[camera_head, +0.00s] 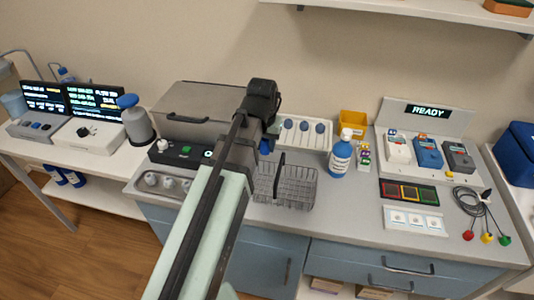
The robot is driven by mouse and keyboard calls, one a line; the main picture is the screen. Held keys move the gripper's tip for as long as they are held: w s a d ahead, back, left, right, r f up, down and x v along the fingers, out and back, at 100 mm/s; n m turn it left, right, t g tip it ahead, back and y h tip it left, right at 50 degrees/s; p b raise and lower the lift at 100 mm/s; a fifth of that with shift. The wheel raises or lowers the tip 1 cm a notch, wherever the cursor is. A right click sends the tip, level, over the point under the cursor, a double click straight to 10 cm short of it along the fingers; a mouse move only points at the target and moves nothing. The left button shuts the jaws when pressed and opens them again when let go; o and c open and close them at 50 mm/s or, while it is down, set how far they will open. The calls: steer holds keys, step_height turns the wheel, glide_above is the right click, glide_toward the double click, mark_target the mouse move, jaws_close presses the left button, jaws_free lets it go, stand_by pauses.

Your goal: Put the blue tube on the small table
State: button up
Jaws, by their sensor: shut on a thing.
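My gripper (268,138) is above the middle of the counter, between the grey lidded machine and the wire basket. My own arm hides most of its fingers. A small blue piece (265,147) shows at the gripper, which is shut on it; it appears to be the blue tube, mostly hidden. A white rack (291,143) just right of the gripper carries several round blue pieces. A white side table (100,165) stands at the left; I cannot tell whether it is the small table.
A wire basket (300,186) with a dark upright handle stands below the gripper. Grey lidded machine (195,110) is left, blue-labelled bottle (340,156) right. Screens (92,98) and a blue-topped canister (137,125) crowd the side table. A shelf (420,12) overhangs upper right.

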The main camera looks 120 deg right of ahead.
mark_target(265, 153)
steer(key=shift+f, duration=2.1)
steer(key=shift+f, duration=0.15)
steer(key=o, duration=1)
steer(key=r, duration=0.7)
steer(key=w+a+r, duration=0.1)
steer(key=r, duration=0.3)
steer(key=shift+w+r, duration=0.1)
steer(key=shift+r, duration=0.15)
steer(key=shift+a+r, duration=0.15)
steer(key=shift+r, duration=0.2)
steer(key=shift+c, duration=1.1)
